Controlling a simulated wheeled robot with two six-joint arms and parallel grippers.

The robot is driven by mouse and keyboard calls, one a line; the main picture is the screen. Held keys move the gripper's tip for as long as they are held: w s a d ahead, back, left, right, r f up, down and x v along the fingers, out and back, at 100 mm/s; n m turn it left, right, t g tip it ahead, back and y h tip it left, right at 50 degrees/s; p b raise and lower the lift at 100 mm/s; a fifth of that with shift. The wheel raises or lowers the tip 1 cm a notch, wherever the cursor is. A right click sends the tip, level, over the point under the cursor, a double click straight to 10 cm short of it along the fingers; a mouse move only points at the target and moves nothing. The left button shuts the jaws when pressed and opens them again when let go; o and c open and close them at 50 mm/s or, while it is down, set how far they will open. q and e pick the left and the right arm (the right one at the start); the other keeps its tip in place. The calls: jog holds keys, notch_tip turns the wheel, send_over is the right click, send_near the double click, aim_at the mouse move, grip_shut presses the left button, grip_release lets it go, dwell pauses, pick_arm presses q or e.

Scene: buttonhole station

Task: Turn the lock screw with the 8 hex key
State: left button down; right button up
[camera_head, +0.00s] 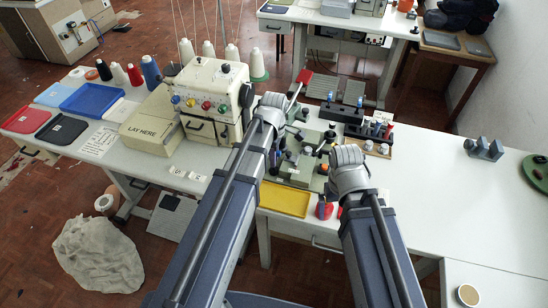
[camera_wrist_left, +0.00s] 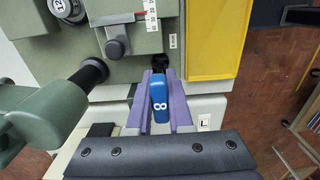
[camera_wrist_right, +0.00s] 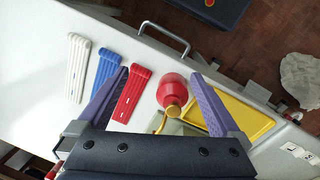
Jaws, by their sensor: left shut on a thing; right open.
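The blue handle of the 8 hex key (camera_wrist_left: 158,92), marked with a white 8, sits between the purple fingers of my left gripper (camera_wrist_left: 158,74), which is shut on it. A black round part (camera_wrist_left: 162,62) lies just past the fingertips; I cannot tell whether it is the lock screw or whether the key's tip touches it. The green machine (camera_wrist_left: 128,25) is beside the fingers. My right gripper (camera_wrist_right: 159,72) is open, with its fingers above the table around a red round-bodied object (camera_wrist_right: 172,90). In the head view my arms hide much of the green machine (camera_head: 312,132).
A yellow tray (camera_head: 285,199) lies at the table's front edge and shows in the right wrist view (camera_wrist_right: 240,118). Red (camera_wrist_right: 133,92), blue (camera_wrist_right: 108,66) and white (camera_wrist_right: 77,70) ribbed bars lie left of the red object.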

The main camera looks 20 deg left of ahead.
pick_arm(q)
jog(key=shift+n, duration=0.4)
jog(key=c, duration=1.2)
grip_release()
jog(key=shift+c, duration=0.2)
jog(key=o, duration=0.5)
notch_tip(320, 180, up, 8)
jog(key=p, duration=0.8)
jog(key=shift+f, duration=0.1)
pick_arm(e)
notch_tip(320, 180, up, 8)
jog(key=shift+f, duration=0.1)
